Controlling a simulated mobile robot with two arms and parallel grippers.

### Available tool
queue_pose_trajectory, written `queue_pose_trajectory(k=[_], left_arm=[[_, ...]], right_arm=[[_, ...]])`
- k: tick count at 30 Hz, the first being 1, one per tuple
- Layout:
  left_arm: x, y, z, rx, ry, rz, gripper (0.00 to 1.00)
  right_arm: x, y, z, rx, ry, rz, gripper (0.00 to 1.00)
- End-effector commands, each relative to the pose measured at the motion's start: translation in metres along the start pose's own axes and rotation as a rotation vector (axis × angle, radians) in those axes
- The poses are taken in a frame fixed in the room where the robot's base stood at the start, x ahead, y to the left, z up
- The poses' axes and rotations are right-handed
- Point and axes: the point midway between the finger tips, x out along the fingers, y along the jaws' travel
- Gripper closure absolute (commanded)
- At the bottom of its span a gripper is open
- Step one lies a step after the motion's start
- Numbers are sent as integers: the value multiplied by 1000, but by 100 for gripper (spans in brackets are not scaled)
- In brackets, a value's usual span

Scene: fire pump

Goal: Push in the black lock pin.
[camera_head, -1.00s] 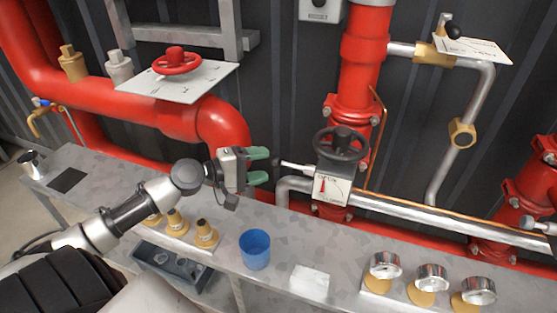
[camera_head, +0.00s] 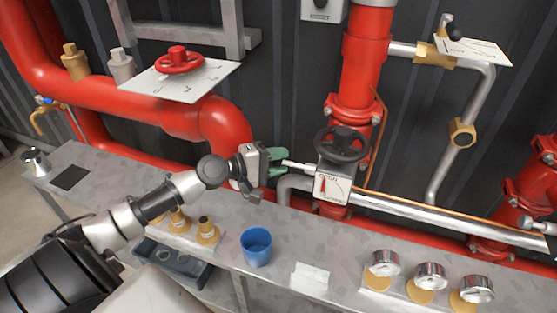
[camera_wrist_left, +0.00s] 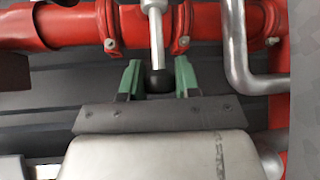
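The lock pin is a light metal rod (camera_head: 300,166) that sticks out to the left from the valve with the black handwheel (camera_head: 342,146). Its black ball end (camera_wrist_left: 158,80) shows in the left wrist view; the fingers hide it in the head view. My left gripper (camera_head: 283,162) is at the rod's free end, its green fingertips pointing right toward the valve. In the left wrist view the gripper (camera_wrist_left: 158,75) is open, with the black ball between the fingers and a gap on each side. My right gripper is not in view.
A vertical red pipe (camera_head: 364,65) stands behind the valve. The grey bench (camera_head: 225,255) below carries a blue cup (camera_head: 256,247), brass fittings (camera_head: 207,232) and several gauges (camera_head: 430,275). A red pipe (camera_head: 222,125) bends down behind the gripper.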

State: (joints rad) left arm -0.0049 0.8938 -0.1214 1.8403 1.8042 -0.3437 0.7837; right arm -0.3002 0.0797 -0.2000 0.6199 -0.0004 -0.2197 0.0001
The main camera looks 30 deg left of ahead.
Motion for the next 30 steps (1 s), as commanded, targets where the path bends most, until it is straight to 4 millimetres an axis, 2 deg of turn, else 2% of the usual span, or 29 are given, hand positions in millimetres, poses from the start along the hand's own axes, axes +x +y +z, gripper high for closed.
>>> queue_pose_trajectory(k=[1, 4, 8, 16, 27, 28, 30], left_arm=[[0, 0, 0, 0, -1, -1, 86], [0, 0, 0, 0, -1, -1, 100], [0, 0, 1, -1, -1, -1, 100], [19, 4, 20, -4, -1, -1, 100], [24, -1, 26, -2, -3, -2, 100], [24, -1, 26, -2, -4, -2, 66], [24, -1, 26, -2, -4, -2, 55]], right_arm=[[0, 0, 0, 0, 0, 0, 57], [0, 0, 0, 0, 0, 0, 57], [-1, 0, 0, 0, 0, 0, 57], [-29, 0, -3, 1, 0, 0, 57], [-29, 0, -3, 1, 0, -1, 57], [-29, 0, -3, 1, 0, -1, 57], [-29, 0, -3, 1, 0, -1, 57]])
